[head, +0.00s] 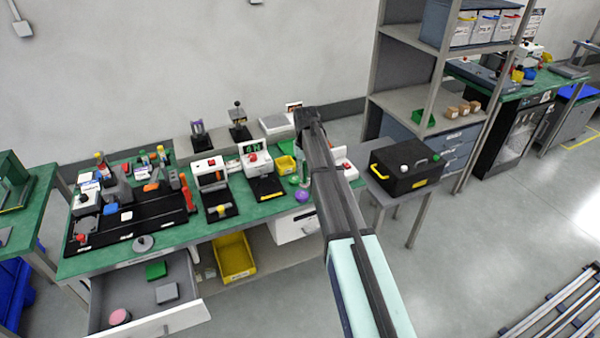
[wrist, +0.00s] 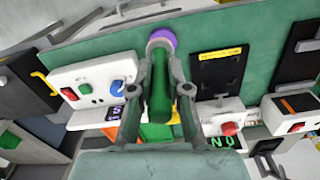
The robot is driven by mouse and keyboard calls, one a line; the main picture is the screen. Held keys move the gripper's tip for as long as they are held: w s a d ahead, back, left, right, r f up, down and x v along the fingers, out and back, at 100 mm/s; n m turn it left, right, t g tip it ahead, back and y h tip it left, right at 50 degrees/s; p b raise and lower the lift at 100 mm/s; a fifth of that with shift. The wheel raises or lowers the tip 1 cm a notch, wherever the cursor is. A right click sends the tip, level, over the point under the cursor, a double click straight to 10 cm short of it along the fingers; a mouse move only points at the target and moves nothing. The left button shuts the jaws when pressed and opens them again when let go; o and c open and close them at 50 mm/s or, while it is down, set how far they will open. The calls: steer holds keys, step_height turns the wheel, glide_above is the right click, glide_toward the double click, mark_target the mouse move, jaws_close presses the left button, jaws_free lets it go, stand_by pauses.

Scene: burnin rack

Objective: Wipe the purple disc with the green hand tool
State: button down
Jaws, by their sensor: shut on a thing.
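The purple disc (wrist: 162,36) is at the top centre of the wrist view, close to the table's edge. It also shows in the head view (head: 300,196), near the table's front edge. My gripper (wrist: 160,98) is shut on the green hand tool (wrist: 159,80), with one finger on each side. The tool's far end reaches a grey rounded part at the purple disc and hides part of it. I cannot tell whether tool and disc touch. In the head view my arm hides most of the gripper.
On the green table (head: 268,208), a black pad (head: 267,187) and a white box with a red button (wrist: 223,122) are close by. A white control box (wrist: 93,82) is on the other side. An open drawer (head: 150,290) sticks out at lower left.

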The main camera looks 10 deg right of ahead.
mark_target(305, 182)
steer(key=shift+f+b, duration=1.75)
steer(key=shift+f, duration=1.7)
steer(key=shift+w+f, duration=0.15)
steer(key=shift+f, duration=0.2)
steer(key=shift+w+a, duration=0.2)
steer(key=shift+w, duration=0.7)
steer(key=shift+w+a, duration=0.2)
steer(key=shift+w, duration=0.65)
steer(key=shift+w+a, duration=0.2)
steer(key=shift+w, duration=0.7)
steer(key=shift+s+d, duration=0.2)
steer(key=shift+s, duration=0.75)
steer(key=shift+s+d, duration=0.25)
steer(key=shift+s, duration=0.7)
steer(key=shift+s+d, duration=0.2)
steer(key=shift+s, duration=0.75)
steer(key=shift+r+p, duration=1.9)
steer(key=shift+r, duration=2.15)
steer(key=shift+f, duration=0.1)
